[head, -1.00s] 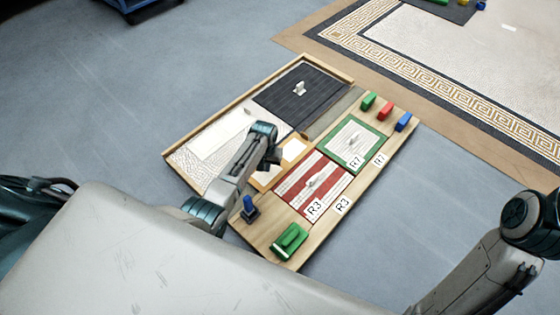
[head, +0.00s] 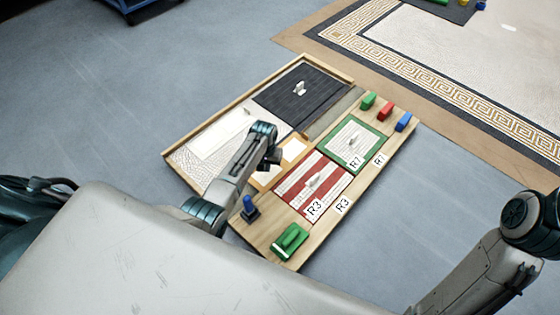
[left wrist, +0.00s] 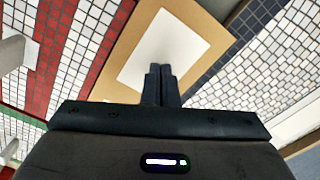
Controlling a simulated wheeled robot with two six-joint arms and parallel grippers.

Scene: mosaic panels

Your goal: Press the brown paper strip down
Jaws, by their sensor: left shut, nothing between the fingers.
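A tan-brown paper strip (left wrist: 220,42) frames a white rectangle (left wrist: 165,50) in the left wrist view. In the head view the tan paper (head: 262,187) shows around white patches in the middle of the wooden board, partly hidden by my left arm. My left gripper (head: 272,158) hangs over this paper. In the left wrist view its two fingers (left wrist: 161,80) are together and empty, with their tips over the white rectangle near the tan border. I cannot tell whether they touch the paper. My right arm shows at the right edge, but its gripper is out of view.
The wooden board (head: 325,225) holds a red-and-white panel (head: 292,185), a green-bordered panel (head: 372,135), a dark panel (head: 320,85) and a pale panel (head: 195,160). Green, red and blue blocks stand at its right end. A green block (head: 290,240) and blue-knobbed piece (head: 249,205) stand in front.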

